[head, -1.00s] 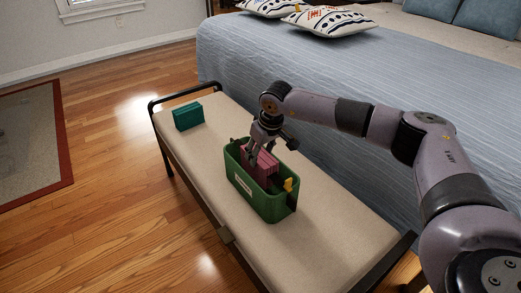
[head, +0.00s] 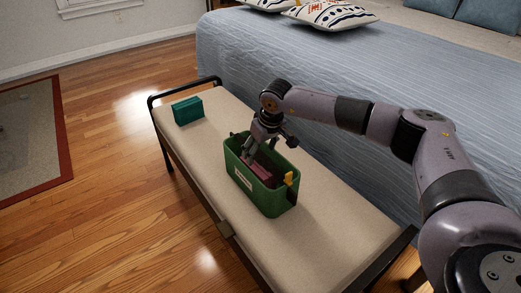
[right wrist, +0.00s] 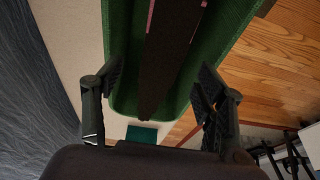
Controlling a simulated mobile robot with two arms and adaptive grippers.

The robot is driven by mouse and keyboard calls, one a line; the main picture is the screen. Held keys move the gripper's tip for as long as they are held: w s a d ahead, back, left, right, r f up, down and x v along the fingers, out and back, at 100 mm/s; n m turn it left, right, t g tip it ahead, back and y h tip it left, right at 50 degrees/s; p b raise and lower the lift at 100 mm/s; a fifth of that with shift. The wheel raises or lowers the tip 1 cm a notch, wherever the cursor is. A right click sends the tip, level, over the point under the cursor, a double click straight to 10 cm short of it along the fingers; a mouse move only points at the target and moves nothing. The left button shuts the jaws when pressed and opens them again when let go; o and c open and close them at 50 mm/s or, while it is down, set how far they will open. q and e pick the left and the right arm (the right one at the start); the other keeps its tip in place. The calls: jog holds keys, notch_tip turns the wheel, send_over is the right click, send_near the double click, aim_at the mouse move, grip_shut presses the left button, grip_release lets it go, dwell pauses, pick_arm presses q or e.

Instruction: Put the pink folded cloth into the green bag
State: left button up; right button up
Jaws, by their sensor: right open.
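The green bag (head: 262,196) stands open on the bench, with a white label on its front. The pink folded cloth (head: 256,170) lies low inside the bag, below the rim; part of it is hidden by my gripper and the bag wall. In the right wrist view the bag (right wrist: 225,40) fills the upper middle, with a dark shape and thin pink edges inside it. My right gripper (head: 250,154) is over the bag's far left end, fingers pointing down. Its fingers are spread wide and empty in the right wrist view (right wrist: 158,95). My left gripper is not in view.
The bench (head: 335,225) has a beige cushion and dark metal end rails. A teal box (head: 187,110) sits at its far left end. A yellow item (head: 289,179) shows at the bag's right end. A bed (head: 380,85) stands behind the bench.

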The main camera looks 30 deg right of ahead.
dwell(0.3)
jog(key=v, duration=1.2)
jog(key=shift+f, duration=0.1)
dwell(0.3)
